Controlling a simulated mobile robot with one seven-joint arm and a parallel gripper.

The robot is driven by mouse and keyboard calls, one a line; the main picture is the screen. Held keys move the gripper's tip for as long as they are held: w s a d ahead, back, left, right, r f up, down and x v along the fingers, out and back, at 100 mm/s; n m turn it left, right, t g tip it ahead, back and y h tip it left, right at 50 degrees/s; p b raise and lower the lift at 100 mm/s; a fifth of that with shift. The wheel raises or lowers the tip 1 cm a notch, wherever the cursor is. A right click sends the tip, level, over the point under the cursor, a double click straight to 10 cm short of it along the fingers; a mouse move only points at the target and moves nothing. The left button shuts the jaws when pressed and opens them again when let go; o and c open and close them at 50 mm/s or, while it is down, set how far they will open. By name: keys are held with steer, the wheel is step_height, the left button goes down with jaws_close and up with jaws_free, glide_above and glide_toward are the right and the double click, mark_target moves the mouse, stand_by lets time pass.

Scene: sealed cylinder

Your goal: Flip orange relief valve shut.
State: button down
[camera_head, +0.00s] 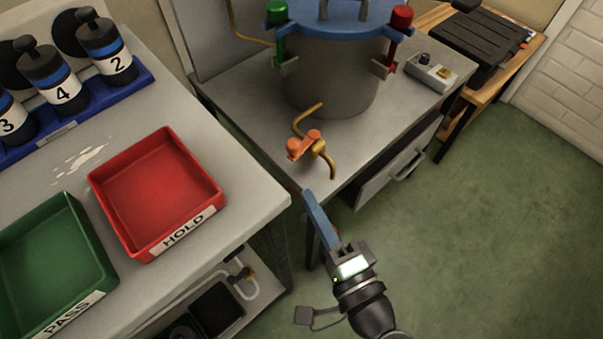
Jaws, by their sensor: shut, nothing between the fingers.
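The orange relief valve handle (303,144) sits on a brass pipe (331,164) at the front edge of the grey table, below the large grey cylinder (325,75) with its blue lid (338,20). The handle lies across the valve body, its wider end to the left. I cannot tell from this view whether the valve is open or shut. My gripper (308,195) has blue fingers that are shut and empty. Its tips are just below and in front of the valve, apart from it.
A green clamp (278,22) and a red clamp (390,45) flank the lid. A small control box (431,72) stands right of the cylinder. The red HOLD tray (158,190), green PASS tray (50,265) and numbered bottles are on the left bench. Green floor is clear at right.

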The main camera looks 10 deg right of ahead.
steer(key=v, duration=0.4)
steer(key=shift+s, duration=0.1)
stand_by(0.4)
steer(key=w+a+r+n, duration=0.2)
steer(key=w+r+n, duration=0.6)
steer(key=w+r, duration=0.3)
steer(key=w+a+r+n+t, duration=0.1)
steer(key=w+r+n+t, duration=0.1)
steer(key=r, duration=0.7)
steer(key=w+a+r+n+t, duration=0.1)
steer(key=w+a+r+n, duration=0.15)
steer(key=r, duration=0.55)
steer(key=s+a+r+n+t+h, duration=0.15)
steer(key=s+r+t, duration=0.3)
steer(key=r, duration=0.75)
steer(key=s+a+r+n+t+h, duration=0.1)
steer(key=s+r+t+h, duration=0.35)
steer(key=r, duration=0.75)
step_height(320, 180, up, 25)
steer(key=g+y+p, duration=0.1)
steer(key=g+p, duration=0.1)
steer(key=p, duration=2.5)
steer(key=shift+s+d+r, duration=0.2)
steer(key=shift+r, duration=0.05)
